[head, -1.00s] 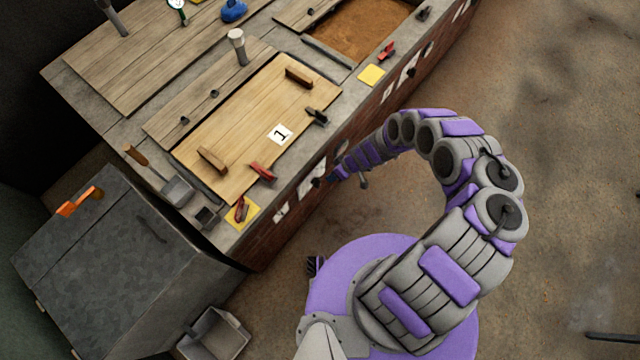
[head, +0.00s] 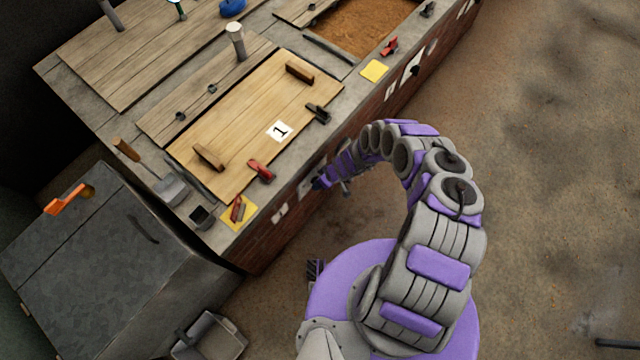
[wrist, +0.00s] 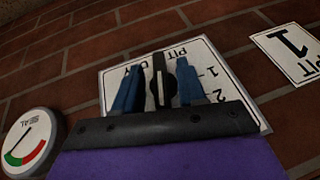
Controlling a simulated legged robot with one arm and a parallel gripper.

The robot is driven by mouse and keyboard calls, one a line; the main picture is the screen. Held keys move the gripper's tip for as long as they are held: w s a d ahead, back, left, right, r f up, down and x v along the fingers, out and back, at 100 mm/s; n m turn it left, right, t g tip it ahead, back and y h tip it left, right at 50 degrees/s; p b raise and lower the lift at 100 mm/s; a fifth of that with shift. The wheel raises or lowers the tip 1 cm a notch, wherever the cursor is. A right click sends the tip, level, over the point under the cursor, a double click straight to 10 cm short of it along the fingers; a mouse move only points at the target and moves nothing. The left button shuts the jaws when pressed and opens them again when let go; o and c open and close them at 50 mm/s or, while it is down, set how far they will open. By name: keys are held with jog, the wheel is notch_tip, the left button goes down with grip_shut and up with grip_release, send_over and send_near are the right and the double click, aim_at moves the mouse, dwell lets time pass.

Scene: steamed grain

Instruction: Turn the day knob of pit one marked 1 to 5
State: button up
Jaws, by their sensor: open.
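The day knob (wrist: 158,84) of pit one is a black knob with a pale pointer line, in the middle of a white dial plate (wrist: 224,72) on the brick wall. The figures 1 and 2 show on the plate's right side; its lower part is hidden by my gripper. My gripper (wrist: 159,66) is open, with one blue finger on each side of the knob. I cannot tell whether either finger touches it. In the head view my gripper (head: 320,182) is at the pit's front wall, and the knob is hidden there.
A SEAL gauge (wrist: 30,142) is left of the plate and a PIT 1 sign (wrist: 290,52) right of it. Above the wall lies the wooden lid marked 1 (head: 240,135), with red (head: 261,170) and black (head: 318,113) clamps near its front edge. Floor to the right is open.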

jog(key=shift+a+f, duration=0.1)
jog(key=shift+f, duration=0.1)
jog(key=shift+c, duration=0.2)
jog(key=shift+w, duration=0.1)
grip_shut()
